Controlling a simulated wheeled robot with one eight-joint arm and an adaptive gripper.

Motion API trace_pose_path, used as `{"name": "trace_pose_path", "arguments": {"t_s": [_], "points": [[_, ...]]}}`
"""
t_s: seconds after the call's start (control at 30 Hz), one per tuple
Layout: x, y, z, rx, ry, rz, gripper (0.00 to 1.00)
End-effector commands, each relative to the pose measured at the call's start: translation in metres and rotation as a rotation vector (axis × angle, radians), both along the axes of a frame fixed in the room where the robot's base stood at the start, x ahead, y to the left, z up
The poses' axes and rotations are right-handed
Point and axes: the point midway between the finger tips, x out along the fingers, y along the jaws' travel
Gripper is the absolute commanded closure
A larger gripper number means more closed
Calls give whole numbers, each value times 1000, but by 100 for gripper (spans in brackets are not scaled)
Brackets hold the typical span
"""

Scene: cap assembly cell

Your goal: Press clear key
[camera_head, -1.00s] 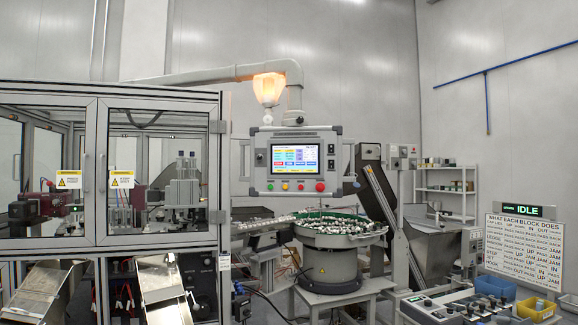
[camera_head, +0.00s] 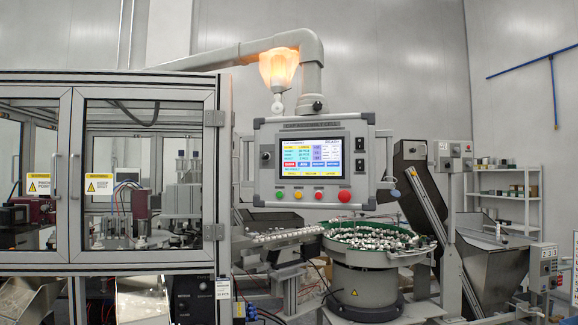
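A control panel (camera_head: 257,165) hangs from a grey overhead arm in the middle of the head view. Its lit touchscreen (camera_head: 308,154) shows "READY" at the top right, rows of values and a row of coloured on-screen keys (camera_head: 308,189). The key labels are too small to read surely, so I cannot tell which is the clear key. Below the screen are a green button (camera_head: 279,195), a yellow button (camera_head: 298,195), a small red button (camera_head: 318,196) and a larger red knob (camera_head: 343,196). My gripper is not in view.
A glazed machine enclosure (camera_head: 140,262) with warning labels fills the left. A bowl feeder (camera_head: 362,279) full of small parts stands below the panel, with a steel hopper (camera_head: 490,262) to its right. An orange lamp (camera_head: 277,70) hangs above the panel. Shelving (camera_head: 505,196) stands behind.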

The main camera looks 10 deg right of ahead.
Motion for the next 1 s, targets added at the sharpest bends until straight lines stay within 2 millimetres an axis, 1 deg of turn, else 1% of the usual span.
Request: {"name": "trace_pose_path", "arguments": {"t_s": [0.03,0.07,0.1,0.13,1.0], "points": [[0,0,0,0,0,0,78],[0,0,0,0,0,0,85],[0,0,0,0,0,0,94],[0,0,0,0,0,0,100],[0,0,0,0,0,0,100]]}}
